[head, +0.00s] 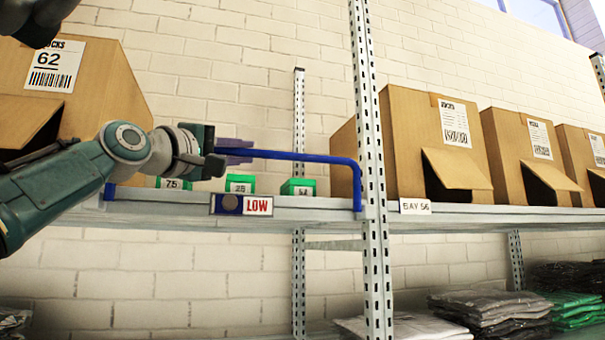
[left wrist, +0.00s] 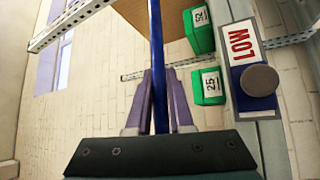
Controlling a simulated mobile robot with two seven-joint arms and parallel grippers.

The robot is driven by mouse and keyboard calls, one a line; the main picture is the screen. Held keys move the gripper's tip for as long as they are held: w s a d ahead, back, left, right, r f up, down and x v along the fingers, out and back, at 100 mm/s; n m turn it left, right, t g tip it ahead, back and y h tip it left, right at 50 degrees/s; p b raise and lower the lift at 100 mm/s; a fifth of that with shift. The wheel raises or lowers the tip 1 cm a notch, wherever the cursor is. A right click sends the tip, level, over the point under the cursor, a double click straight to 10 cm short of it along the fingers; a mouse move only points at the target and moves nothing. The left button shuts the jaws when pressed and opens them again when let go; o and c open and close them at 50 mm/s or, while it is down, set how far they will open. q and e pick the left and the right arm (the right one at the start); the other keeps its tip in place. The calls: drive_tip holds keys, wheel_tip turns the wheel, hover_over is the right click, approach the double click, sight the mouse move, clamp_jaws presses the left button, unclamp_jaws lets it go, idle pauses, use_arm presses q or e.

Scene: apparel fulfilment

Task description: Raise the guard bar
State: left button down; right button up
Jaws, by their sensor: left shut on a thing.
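The blue guard bar (head: 305,157) runs level above the front edge of the shelf. Its right end bends down to the shelf edge beside the metal upright, and a blue piece at the left end shows by the shelf edge. My left gripper (head: 237,151) is shut on the level part of the bar. In the left wrist view the bar (left wrist: 156,40) passes between the two purple fingers. The gripper and arm hide the bar's left part in the head view.
A LOW sign (head: 242,204) with a round knob is on the shelf edge below the bar. Several green numbered boxes (head: 240,184) stand behind it. A carton (head: 115,85) is at left, more cartons (head: 425,140) right of the upright (head: 367,120). Folded garments (head: 490,305) lie below.

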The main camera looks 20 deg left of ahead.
use_arm(q)
drive_tip(key=shift+w+f, duration=0.15)
drive_tip(key=shift+f, duration=0.3)
drive_tip(key=c, duration=1.1)
unclamp_jaws()
drive_tip(key=shift+o, duration=1.4)
drive_tip(key=shift+r, duration=0.15)
drive_tip(key=shift+s+a+f+b, duration=0.15)
drive_tip(key=shift+s+f+b, duration=0.1)
drive_tip(key=shift+s+b, duration=0.4)
drive_tip(key=b+v, duration=0.7)
drive_tip(key=v, duration=0.1)
drive_tip(key=shift+s, duration=0.35)
